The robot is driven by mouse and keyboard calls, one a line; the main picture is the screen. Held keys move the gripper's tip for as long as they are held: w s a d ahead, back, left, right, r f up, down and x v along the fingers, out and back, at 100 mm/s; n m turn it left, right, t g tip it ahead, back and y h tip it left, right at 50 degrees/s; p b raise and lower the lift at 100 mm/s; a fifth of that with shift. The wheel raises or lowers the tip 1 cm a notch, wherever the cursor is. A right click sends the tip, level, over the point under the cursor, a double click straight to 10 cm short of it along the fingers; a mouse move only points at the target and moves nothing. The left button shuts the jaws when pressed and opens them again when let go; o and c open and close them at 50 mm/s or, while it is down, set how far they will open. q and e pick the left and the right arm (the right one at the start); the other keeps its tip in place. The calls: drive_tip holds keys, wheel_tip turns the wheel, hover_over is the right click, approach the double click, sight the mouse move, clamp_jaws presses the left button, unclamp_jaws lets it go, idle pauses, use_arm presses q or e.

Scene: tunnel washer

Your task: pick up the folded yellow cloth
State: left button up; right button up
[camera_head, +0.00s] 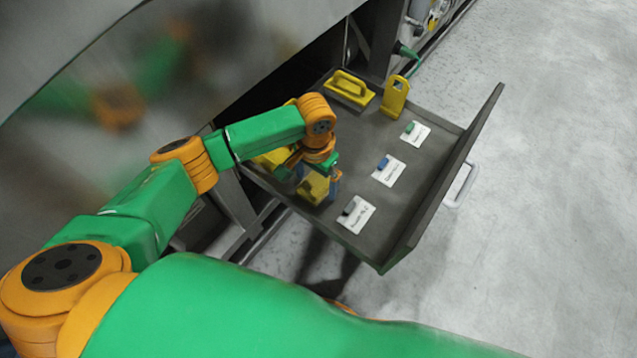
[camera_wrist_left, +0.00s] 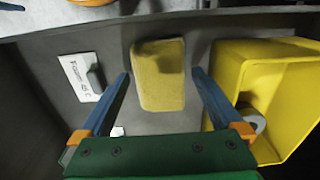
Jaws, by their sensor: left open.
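The folded yellow cloth (camera_wrist_left: 159,75) lies on the grey drawer floor, seen in the left wrist view between and just beyond my fingertips. It also shows in the head view (camera_head: 313,188), partly covered by my gripper. My left gripper (camera_wrist_left: 160,75) is open, with one blue finger on each side of the cloth and a gap to each. In the head view the left gripper (camera_head: 318,184) is low over the near left part of the drawer. My right gripper is not in view.
The open drawer (camera_head: 435,195) holds white label cards (camera_head: 390,170) with small clips, a yellow handled tool (camera_head: 349,88) and a yellow upright holder (camera_head: 394,98). A yellow bin (camera_wrist_left: 228,75) with a roll inside stands close beside the right-hand finger in the wrist view.

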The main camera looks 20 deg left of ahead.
sight(316, 186)
use_arm(q)
drive_tip(key=shift+f, duration=0.6)
drive_tip(key=shift+r, duration=0.1)
drive_tip(key=shift+c, duration=1.1)
drive_tip(key=c, duration=1)
drive_tip(key=shift+o, duration=0.2)
drive_tip(key=r+p, duration=0.2)
drive_tip(key=r, duration=0.2)
drive_tip(key=shift+s+d+r+p, duration=0.1)
drive_tip(key=shift+s+r+p, duration=0.2)
drive_tip(key=shift+r+p, duration=0.1)
drive_tip(key=s+r+p, duration=0.1)
drive_tip(key=s+r, duration=0.1)
drive_tip(key=s+r+p, duration=0.2)
drive_tip(key=shift+d+r, duration=0.15)
drive_tip(key=shift+r, duration=0.25)
drive_tip(key=s+r+p, duration=0.2)
drive_tip(key=s+r, duration=0.1)
drive_tip(key=s, duration=0.6)
drive_tip(key=shift+d+r, duration=0.2)
drive_tip(key=shift+d, duration=0.2)
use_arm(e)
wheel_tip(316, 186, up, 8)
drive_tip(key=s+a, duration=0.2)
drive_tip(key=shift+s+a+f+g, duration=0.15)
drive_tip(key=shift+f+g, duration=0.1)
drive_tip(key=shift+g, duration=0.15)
